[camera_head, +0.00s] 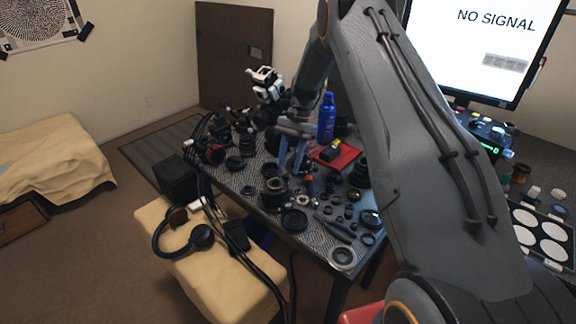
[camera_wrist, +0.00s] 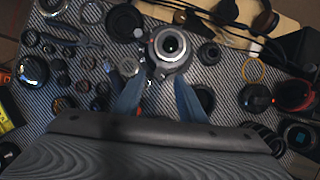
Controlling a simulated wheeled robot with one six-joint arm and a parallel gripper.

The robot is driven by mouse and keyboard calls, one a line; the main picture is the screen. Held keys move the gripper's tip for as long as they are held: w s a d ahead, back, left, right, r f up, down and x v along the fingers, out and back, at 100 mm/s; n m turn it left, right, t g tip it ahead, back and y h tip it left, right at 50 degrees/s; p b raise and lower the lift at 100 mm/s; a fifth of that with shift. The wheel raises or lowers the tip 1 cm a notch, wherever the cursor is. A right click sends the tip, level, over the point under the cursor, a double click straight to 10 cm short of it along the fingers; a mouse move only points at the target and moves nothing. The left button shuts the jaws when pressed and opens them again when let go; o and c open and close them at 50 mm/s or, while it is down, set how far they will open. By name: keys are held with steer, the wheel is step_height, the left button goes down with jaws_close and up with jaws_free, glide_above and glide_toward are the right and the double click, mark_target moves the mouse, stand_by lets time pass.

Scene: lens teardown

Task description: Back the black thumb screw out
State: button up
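My gripper (camera_head: 292,168) hangs over the workbench, pointing down, with its two blue-grey fingers apart. In the wrist view the gripper (camera_wrist: 158,85) shows nothing between its fingertips. A dark lens barrel (camera_wrist: 170,48) with a grey ring and a bright centre stands upright just beyond the fingertips. The lens barrel also shows in the head view (camera_head: 274,190), below and slightly left of the fingers. I cannot pick out the black thumb screw for sure among the many small black parts, and it may be hidden on the barrel's side.
The patterned bench top (camera_head: 318,262) is crowded with rings, caps and lens parts. A blue bottle (camera_head: 326,117) and a red mat (camera_head: 343,154) are behind the gripper. Headphones (camera_head: 186,236) lie on a cream ottoman (camera_head: 228,282) in front. Free room on the bench is scarce.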

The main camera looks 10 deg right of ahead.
steer(key=shift+x, duration=1.05)
jaws_close()
steer(key=shift+w+a+f+n+b, duration=0.1)
steer(key=shift+w+f+n+b, duration=0.05)
steer(key=shift+n+b, duration=0.6)
steer(key=shift+h, duration=0.3)
jaws_free()
steer(key=shift+r, duration=0.2)
